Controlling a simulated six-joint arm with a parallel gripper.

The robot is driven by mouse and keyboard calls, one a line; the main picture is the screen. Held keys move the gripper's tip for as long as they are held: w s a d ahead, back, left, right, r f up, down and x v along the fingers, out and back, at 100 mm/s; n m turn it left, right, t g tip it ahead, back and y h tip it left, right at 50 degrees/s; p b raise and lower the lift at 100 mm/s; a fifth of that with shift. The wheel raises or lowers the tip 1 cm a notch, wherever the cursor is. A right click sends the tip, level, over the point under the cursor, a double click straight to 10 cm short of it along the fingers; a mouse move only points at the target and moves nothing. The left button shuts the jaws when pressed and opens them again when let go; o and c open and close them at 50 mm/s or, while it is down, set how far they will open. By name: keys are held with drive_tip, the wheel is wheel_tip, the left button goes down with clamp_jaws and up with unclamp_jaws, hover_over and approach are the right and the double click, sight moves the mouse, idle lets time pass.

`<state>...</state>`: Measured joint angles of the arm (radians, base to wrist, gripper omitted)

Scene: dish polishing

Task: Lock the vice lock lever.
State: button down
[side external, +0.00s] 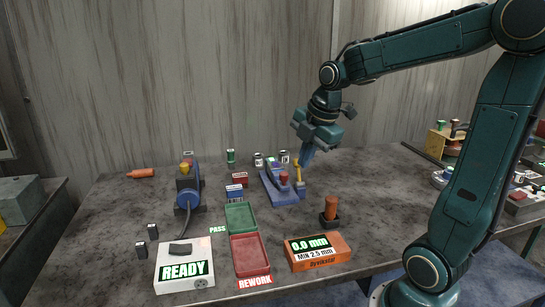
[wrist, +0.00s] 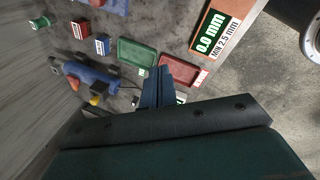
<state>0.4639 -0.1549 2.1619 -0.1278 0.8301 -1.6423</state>
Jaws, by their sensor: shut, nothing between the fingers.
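The vice (side external: 283,190) stands on the table with a blue base and a small red part on top. Its yellow lever (side external: 298,172) stands nearly upright at the right side of the vice. My gripper (side external: 306,160) is shut and empty, its blue fingers pointing down just above and to the right of the lever's top; whether they touch it cannot be told. In the wrist view the shut fingers (wrist: 160,85) show in the middle. A blue part of the vice (wrist: 115,5) is cut off at the top edge there, and the lever cannot be made out.
A green tray (side external: 240,217) and a red tray (side external: 250,255) lie in front of the vice. A blue polisher (side external: 188,190) stands left, an orange gauge (side external: 318,251) front right, beside an orange-handled stamp (side external: 329,211). Small boxes sit left of the vice. The table right of it is clear.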

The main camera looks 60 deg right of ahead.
drive_tip(key=shift+s+a+r+m, duration=0.25)
drive_tip(key=shift+s+a+m, duration=0.15)
drive_tip(key=shift+a+m, duration=0.25)
drive_tip(key=shift+s+a+r+m, duration=0.2)
drive_tip(key=shift+s+a+m, duration=0.2)
drive_tip(key=shift+a+m, duration=0.25)
drive_tip(key=shift+s+a+r+m, duration=0.25)
drive_tip(key=shift+s+a+m, duration=0.2)
drive_tip(key=shift+a, duration=0.3)
drive_tip(key=shift+a, duration=0.1)
drive_tip(key=s+a+m+t, duration=0.2)
drive_tip(key=s+a+m, duration=0.6)
drive_tip(key=s+m, duration=0.2)
drive_tip(key=shift+m+y, duration=0.3)
drive_tip(key=shift+m, duration=0.35)
